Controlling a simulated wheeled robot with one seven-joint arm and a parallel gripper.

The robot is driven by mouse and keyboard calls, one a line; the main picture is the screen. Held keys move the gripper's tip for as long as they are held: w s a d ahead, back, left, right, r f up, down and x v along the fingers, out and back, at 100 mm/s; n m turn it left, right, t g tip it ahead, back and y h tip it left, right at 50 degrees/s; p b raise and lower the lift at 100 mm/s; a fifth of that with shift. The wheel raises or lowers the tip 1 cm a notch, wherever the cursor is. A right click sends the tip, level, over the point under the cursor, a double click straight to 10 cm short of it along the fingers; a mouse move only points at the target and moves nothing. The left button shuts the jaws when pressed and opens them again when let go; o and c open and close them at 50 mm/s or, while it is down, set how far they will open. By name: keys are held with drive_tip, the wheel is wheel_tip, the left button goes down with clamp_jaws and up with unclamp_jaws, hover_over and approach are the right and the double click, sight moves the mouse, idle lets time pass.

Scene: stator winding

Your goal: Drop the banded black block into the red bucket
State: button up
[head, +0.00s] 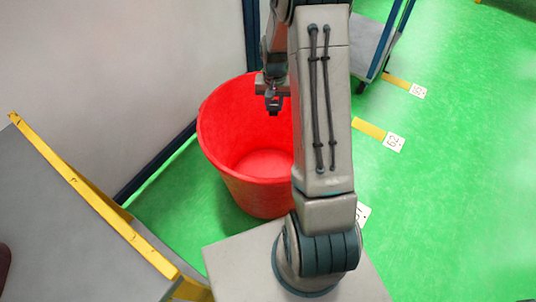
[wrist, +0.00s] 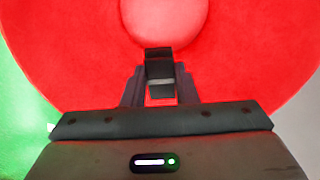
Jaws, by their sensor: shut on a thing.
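The red bucket (head: 226,130) stands on the green floor beside the wall in the head view. Its inside fills most of the wrist view (wrist: 80,60), with the round bottom at the top of that picture. My gripper (head: 273,103) is over the bucket opening. In the wrist view my gripper (wrist: 160,88) is shut on the black block (wrist: 159,70), which has a pale grey band across it. The block is held above the bucket's bottom. My arm hides the right part of the bucket in the head view.
A grey table with a yellow edge (head: 95,213) is at the lower left. A blue-framed cart (head: 372,50) stands at the upper right. Yellow floor strips with white number cards (head: 394,141) lie on the green floor.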

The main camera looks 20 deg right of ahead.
drive_tip(key=shift+f+b, duration=1.05)
drive_tip(key=shift+f, duration=0.85)
drive_tip(key=o, duration=1.1)
drive_tip(key=shift+c, duration=0.2)
drive_tip(key=shift+r, duration=0.1)
wheel_tip(320, 180, up, 14)
drive_tip(key=p, duration=0.4)
drive_tip(key=shift+f, duration=0.2)
